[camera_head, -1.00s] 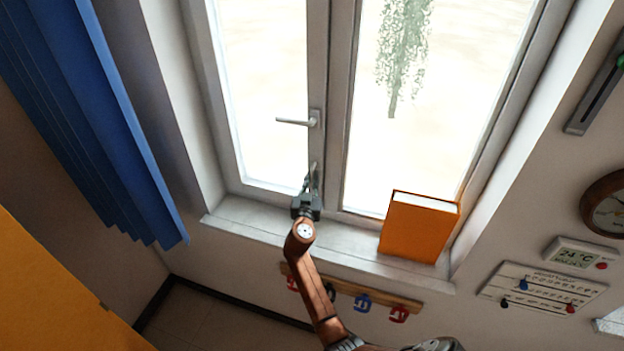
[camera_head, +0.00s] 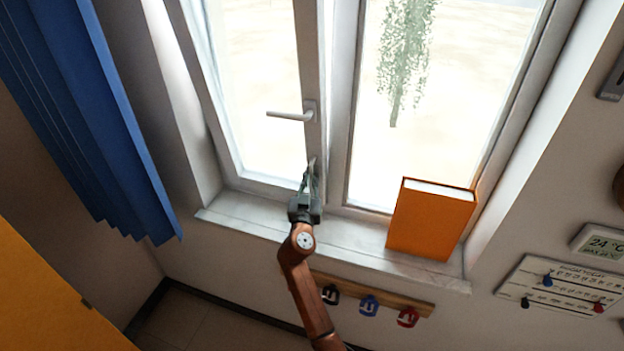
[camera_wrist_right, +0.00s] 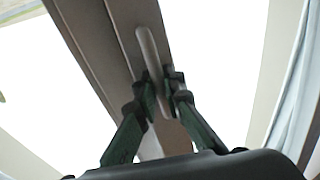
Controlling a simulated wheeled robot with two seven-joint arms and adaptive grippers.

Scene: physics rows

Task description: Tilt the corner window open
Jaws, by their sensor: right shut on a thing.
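The corner window has a left sash (camera_head: 309,70) and a right pane (camera_head: 440,90) in grey-white frames. A lever handle (camera_head: 290,115) on the left sash's right stile lies level, pointing left. My right gripper (camera_head: 311,172) is below this lever, in front of the lower stile. In the right wrist view its two dark green fingers (camera_wrist_right: 162,103) are closed on a slim pale bar (camera_wrist_right: 148,50) that runs along the grey stile. How the bar is fixed is unclear. Whether the sash is tilted cannot be told. My left gripper is not in view.
An orange book (camera_head: 430,222) stands on the white sill (camera_head: 350,236), right of my right arm. A hook rail (camera_head: 390,296) is below the sill. A blue curtain (camera_head: 90,120) hangs at the left. A calendar board (camera_head: 562,290) and thermometer (camera_head: 603,243) are on the right wall.

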